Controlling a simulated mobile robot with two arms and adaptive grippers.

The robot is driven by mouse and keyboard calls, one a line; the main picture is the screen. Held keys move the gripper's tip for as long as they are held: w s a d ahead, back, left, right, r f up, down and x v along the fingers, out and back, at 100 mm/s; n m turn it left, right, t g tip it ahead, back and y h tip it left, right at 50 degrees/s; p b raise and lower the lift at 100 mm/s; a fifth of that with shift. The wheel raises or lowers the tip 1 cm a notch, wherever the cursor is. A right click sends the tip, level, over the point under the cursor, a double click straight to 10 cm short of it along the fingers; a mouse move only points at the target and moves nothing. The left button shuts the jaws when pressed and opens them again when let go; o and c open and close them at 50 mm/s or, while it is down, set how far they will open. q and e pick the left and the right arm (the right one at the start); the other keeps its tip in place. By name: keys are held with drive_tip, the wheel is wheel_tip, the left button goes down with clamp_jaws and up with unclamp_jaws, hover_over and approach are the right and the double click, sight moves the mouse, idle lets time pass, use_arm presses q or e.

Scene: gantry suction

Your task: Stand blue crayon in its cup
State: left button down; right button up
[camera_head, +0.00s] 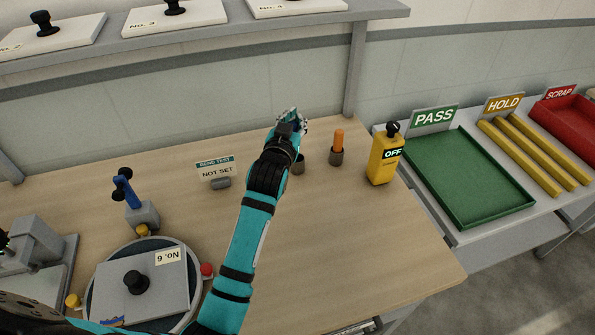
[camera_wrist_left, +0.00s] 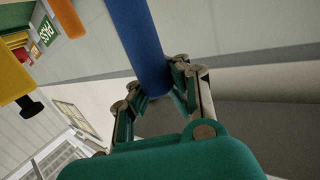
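The blue crayon (camera_wrist_left: 138,42) shows large in the left wrist view, between the fingers of my left gripper (camera_wrist_left: 158,92). The fingers are shut on one end of it. In the head view my left gripper (camera_head: 290,122) is over the back of the wooden table, and I cannot make out the crayon there. A dark cup (camera_head: 299,166) stands just right of my left wrist, partly hidden by it; its inside is hard to see. Another dark cup (camera_head: 336,157) beside it holds an upright orange crayon (camera_head: 339,139). My right gripper is not in view.
A yellow bottle-like unit (camera_head: 383,160) marked OFF stands right of the cups. A NOT SET sign (camera_head: 216,169) stands left of my arm. A round fixture (camera_head: 196,252) with a No. 6 plate is front left. The table's right front is clear (camera_head: 370,245).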

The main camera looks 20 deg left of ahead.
use_arm(q)
drive_tip(key=w+r, duration=0.1)
drive_tip(key=w, duration=0.3)
wheel_tip(320, 180, down, 9)
drive_tip(key=shift+s+r+p, duration=0.15)
drive_tip(key=shift+p, duration=0.25)
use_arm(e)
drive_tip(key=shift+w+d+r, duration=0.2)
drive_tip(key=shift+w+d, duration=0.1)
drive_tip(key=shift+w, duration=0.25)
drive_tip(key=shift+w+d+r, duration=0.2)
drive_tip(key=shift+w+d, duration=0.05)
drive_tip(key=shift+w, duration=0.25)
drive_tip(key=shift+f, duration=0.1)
use_arm(q)
drive_tip(key=c, duration=1.4)
unclamp_jaws()
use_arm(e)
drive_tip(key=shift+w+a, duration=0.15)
